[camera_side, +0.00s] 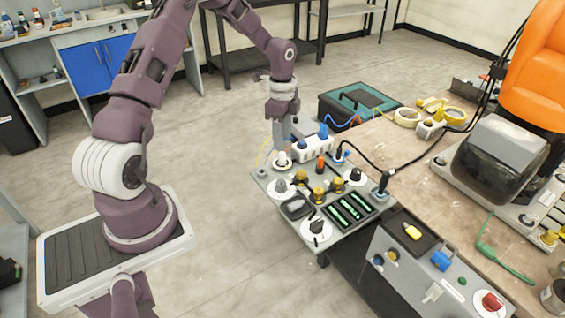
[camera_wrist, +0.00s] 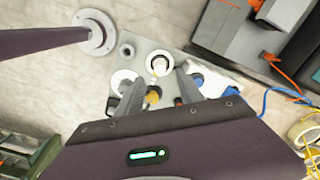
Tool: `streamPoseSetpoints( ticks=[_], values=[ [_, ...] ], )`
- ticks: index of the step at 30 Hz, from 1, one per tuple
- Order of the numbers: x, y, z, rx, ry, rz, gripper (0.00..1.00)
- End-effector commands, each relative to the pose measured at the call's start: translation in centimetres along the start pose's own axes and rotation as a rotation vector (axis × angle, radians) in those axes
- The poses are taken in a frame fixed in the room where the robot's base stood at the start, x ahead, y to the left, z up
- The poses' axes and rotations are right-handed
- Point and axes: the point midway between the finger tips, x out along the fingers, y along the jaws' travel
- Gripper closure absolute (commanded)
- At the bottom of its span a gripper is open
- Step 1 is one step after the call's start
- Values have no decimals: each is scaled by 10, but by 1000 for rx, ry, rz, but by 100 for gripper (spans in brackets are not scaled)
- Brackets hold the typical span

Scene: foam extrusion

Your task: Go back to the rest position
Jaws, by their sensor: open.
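My gripper (camera_side: 284,135) points down over the back left part of a grey control panel (camera_side: 262,180). In the wrist view the two fingers of my gripper (camera_wrist: 158,82) stand apart, with a gap between them. A white round knob (camera_wrist: 160,66) shows in that gap, and nothing is visibly held. In the side view the fingertips are close above a white round base with a knob (camera_side: 283,162); I cannot tell whether they touch it.
The panel carries dials, brass knobs (camera_side: 319,194) and a dark block with green strips (camera_side: 349,209). A green-and-black case (camera_side: 357,103) stands behind it. Cables cross the wooden table (camera_side: 410,160) at right.

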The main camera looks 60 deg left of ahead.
Motion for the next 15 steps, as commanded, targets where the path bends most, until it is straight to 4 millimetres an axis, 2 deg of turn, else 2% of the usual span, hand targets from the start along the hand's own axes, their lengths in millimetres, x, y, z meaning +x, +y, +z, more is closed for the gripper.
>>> streamPoseSetpoints(
  ticks=[2,4,5,7,9,11,12,14,15],
  values=[
    [-14,2,-3,-7,-5,-9,56],
    [-43,11,-11,-41,-21,-39,56],
    [-60,18,-16,-68,-31,-59,56],
    [-108,46,-31,-158,-43,-121,56],
    [-154,84,-42,-274,-34,-187,56],
    [-186,120,-49,-378,-2,-239,56],
    [-204,145,-51,-449,30,-268,56],
    [-225,185,-52,-558,95,-302,56],
    [-234,211,-50,-627,145,-315,56]
  ],
)
